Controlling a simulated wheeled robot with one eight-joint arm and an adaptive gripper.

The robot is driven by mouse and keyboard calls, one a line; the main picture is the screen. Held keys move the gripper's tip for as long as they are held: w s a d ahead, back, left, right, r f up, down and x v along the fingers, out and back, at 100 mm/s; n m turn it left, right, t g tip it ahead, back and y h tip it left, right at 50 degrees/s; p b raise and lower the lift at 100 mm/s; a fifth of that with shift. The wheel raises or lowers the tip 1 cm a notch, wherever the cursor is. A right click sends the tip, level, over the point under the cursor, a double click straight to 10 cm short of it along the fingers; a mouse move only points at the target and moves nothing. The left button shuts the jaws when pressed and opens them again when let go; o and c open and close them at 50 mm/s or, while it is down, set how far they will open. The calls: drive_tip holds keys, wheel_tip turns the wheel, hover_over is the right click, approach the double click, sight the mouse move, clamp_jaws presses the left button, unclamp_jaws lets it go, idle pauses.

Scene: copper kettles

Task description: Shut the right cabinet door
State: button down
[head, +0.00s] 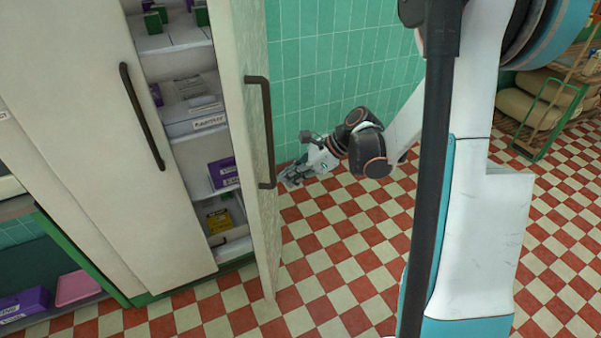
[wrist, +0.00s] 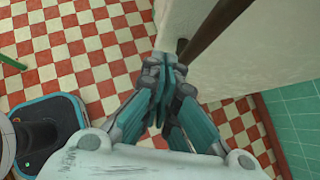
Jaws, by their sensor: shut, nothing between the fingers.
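The right cabinet door (head: 246,120) is a cream panel with a dark vertical bar handle (head: 266,130). It stands open, swung out from the cabinet, so the shelves show. My gripper (head: 290,180) is low, just right of the door in the head view, near the green tiled wall. In the wrist view my gripper (wrist: 165,68) has its fingers together and empty. The door (wrist: 235,60) fills the upper right there, with its dark handle (wrist: 210,28) running up from near the fingertips. I cannot tell whether the fingers touch the door.
The left cabinet door (head: 90,120) is shut. Shelves hold boxes, including a purple box (head: 223,172). A green tiled wall (head: 320,60) stands behind my arm. The red and cream checked floor (head: 340,260) is clear. A green cart (head: 545,115) with sacks stands far right.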

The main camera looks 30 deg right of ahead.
sight(274, 182)
drive_tip(key=a, duration=0.1)
drive_tip(key=w+a+f+b, duration=0.1)
drive_tip(key=a, duration=0.1)
drive_tip(key=w+a+f, duration=0.1)
drive_tip(key=shift+w+a+f, duration=0.15)
drive_tip(key=shift+w, duration=0.05)
drive_tip(key=shift+w+a, duration=0.3)
drive_tip(key=shift+a, duration=0.25)
